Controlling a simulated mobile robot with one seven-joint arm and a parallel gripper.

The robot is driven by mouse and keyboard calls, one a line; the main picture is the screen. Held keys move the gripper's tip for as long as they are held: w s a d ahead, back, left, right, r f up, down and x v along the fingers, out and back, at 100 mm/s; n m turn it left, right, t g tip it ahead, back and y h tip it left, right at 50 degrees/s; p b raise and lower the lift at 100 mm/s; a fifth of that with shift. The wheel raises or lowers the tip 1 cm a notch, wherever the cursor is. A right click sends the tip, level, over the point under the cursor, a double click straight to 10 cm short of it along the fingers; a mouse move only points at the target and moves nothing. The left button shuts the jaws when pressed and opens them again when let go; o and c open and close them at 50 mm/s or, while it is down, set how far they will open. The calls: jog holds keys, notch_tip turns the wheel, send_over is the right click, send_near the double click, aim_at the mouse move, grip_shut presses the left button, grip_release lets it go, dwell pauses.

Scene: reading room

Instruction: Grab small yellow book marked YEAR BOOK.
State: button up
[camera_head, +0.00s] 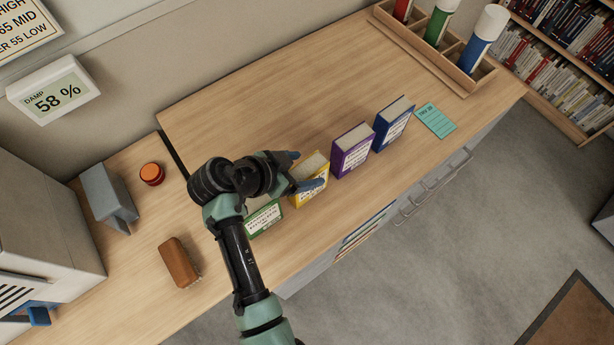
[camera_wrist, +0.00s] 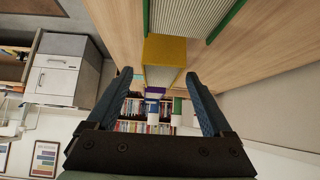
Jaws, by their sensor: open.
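The small yellow book (camera_head: 309,197) stands upright on the wooden desk, between a green book (camera_head: 262,219) and a purple book (camera_head: 352,152). Its white label is too small to read. My gripper (camera_head: 309,168) is open, with one blue finger on either side of the yellow book's top in the head view. In the wrist view the yellow book (camera_wrist: 166,50) lies ahead, centred between the fingertips (camera_wrist: 159,75). I cannot tell whether either finger touches it. The arm hides part of the green book, which also shows in the wrist view (camera_wrist: 236,18).
A blue book (camera_head: 394,123) stands past the purple one, beside a teal card (camera_head: 436,120). A wooden rack (camera_head: 420,48) with coloured tubes is at the back right. A brush (camera_head: 178,262), a red round object (camera_head: 152,173) and a grey stand (camera_head: 106,193) are at left. The desk behind the books is clear.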

jog(key=shift+x, duration=0.85)
jog(key=shift+c, duration=0.2)
grip_shut()
dwell(0.6)
